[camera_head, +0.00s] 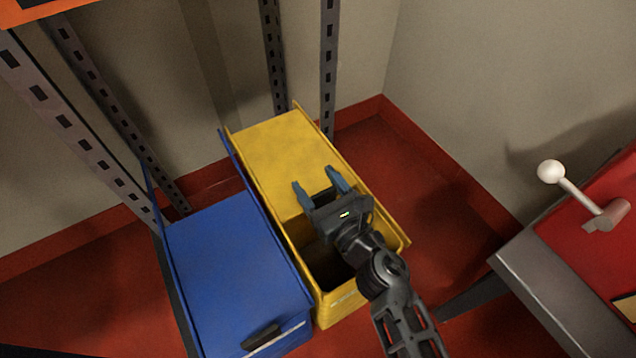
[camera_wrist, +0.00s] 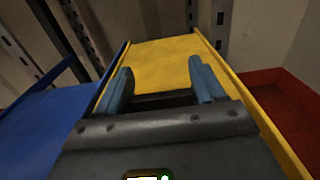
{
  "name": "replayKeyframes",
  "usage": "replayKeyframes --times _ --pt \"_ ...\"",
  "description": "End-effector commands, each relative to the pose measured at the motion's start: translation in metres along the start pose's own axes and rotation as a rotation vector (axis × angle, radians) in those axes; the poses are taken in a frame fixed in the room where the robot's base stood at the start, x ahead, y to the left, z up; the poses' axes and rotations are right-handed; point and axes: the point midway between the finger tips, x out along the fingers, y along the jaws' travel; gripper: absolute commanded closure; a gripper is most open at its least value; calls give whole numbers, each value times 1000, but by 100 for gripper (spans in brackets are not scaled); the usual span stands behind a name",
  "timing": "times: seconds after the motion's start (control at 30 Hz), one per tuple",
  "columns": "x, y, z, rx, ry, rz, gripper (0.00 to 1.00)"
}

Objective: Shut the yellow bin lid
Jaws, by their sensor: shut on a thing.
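The yellow bin (camera_head: 342,303) stands on the floor beside the blue bin. Its yellow lid (camera_head: 285,150) covers the rear part, and the front part is open with a dark inside. The lid also shows ahead in the wrist view (camera_wrist: 160,55). My gripper (camera_head: 318,181) is over the bin, at the lid's front edge. Its two blue fingers stand either side of a dark handle (camera_wrist: 160,99) on the lid and are shut on it. My gripper's body hides part of the handle and of the opening.
The blue bin (camera_head: 225,265) is directly left, its lid shut, with a dark handle (camera_head: 262,337) at its front. Perforated metal posts (camera_head: 328,65) stand behind and left. A grey and red bench with a white-knobbed lever (camera_head: 551,172) is at right. Red floor lies between.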

Motion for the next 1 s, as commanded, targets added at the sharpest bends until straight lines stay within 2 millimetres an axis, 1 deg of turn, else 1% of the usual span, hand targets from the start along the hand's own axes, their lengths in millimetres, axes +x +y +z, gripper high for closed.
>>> replayKeyframes --times 0.17,0.27,0.37,0.6,0.7,0.8,0.9,1.0 --pt "-4 0 0 0 0 0 86" --pt "-16 0 -1 1 2 0 86" --pt "-35 0 -1 1 2 0 86" --pt "-97 1 -2 1 3 -1 86" --pt "-120 0 -2 1 1 0 86" --pt "-140 0 -2 0 2 0 86" --pt "-155 0 -2 0 1 1 86" --pt "-165 0 -1 -1 0 1 86"
